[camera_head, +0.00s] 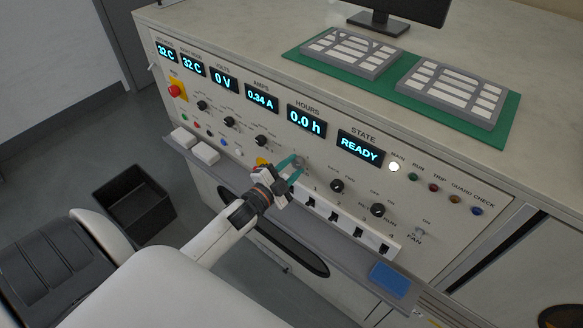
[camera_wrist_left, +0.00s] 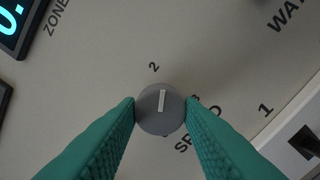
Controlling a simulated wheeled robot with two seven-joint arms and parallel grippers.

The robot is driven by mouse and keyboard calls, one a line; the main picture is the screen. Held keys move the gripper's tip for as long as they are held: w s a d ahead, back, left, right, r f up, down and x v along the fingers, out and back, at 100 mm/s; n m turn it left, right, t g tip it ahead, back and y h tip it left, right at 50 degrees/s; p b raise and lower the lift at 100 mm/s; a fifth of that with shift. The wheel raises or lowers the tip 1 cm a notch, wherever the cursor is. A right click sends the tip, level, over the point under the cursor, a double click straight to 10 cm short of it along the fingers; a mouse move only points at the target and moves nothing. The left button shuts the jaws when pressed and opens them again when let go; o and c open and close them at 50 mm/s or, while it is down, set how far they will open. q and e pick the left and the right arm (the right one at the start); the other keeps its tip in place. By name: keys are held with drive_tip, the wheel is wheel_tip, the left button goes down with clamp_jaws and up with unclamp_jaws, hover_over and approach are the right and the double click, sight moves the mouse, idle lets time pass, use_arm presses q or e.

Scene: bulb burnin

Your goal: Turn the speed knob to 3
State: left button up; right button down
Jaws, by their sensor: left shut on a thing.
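The speed knob (camera_wrist_left: 160,109) is a round grey dial with a white pointer line, on the sloped front panel. In the left wrist view its pointer aims up and slightly right, close to the printed 2. A partly covered mark lies to the right, by the right fingertip, above the partly hidden SPEED label. My left gripper (camera_wrist_left: 160,114) is shut on the knob, with one teal finger on each side. In the head view the left gripper (camera_head: 295,168) reaches the panel below the HOURS display, and the fingers mostly hide the knob. My right gripper is not in view.
Other black knobs (camera_head: 337,186) sit nearby on the panel. A white strip of black rocker switches (camera_head: 334,216) lies just below the gripper. The STATE display (camera_head: 360,149) reads READY. A blue block (camera_head: 390,280) lies on the ledge.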

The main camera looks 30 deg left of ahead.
use_arm(q)
drive_tip(key=m, duration=0.3)
drive_tip(key=shift+f+m+b, duration=0.2)
drive_tip(key=shift+m+b, duration=0.1)
drive_tip(key=shift+m, duration=0.1)
drive_tip(key=m+b, duration=0.1)
drive_tip(key=m, duration=0.2)
drive_tip(key=shift+m, duration=0.3)
drive_tip(key=m+b, duration=0.1)
drive_tip(key=m, duration=0.3)
drive_tip(key=shift+r+m+b, duration=0.1)
drive_tip(key=shift+m+b, duration=0.5)
drive_tip(key=shift+m, duration=1.3)
drive_tip(key=o, duration=1)
drive_tip(key=shift+r, duration=0.1)
drive_tip(key=shift+c, duration=0.2)
drive_tip(key=s+a+b, duration=0.1)
drive_tip(key=s+b, duration=0.2)
drive_tip(key=s, duration=0.9)
